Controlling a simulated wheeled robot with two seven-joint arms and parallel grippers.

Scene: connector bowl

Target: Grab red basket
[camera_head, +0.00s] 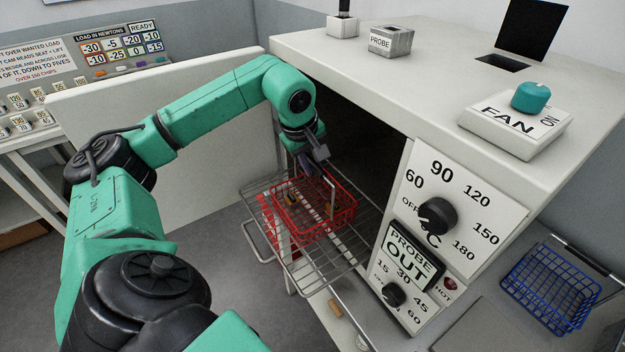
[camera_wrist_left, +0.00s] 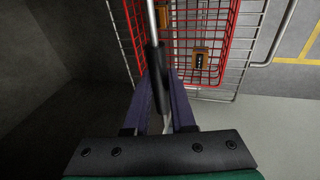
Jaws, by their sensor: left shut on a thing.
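The red wire basket (camera_head: 343,211) sits on a pulled-out wire rack (camera_head: 268,228) at the mouth of the oven. It also shows in the left wrist view (camera_wrist_left: 222,60), with a small orange-and-black piece (camera_wrist_left: 200,57) inside. The exact contact is partly hidden by the fingers. My right gripper is not in view.
The oven's open door (camera_head: 190,130) stands left, behind my left arm. The oven's front panel (camera_head: 440,215) with knobs is close on the right. A blue wire basket (camera_head: 550,288) lies at lower right. The oven interior is dark.

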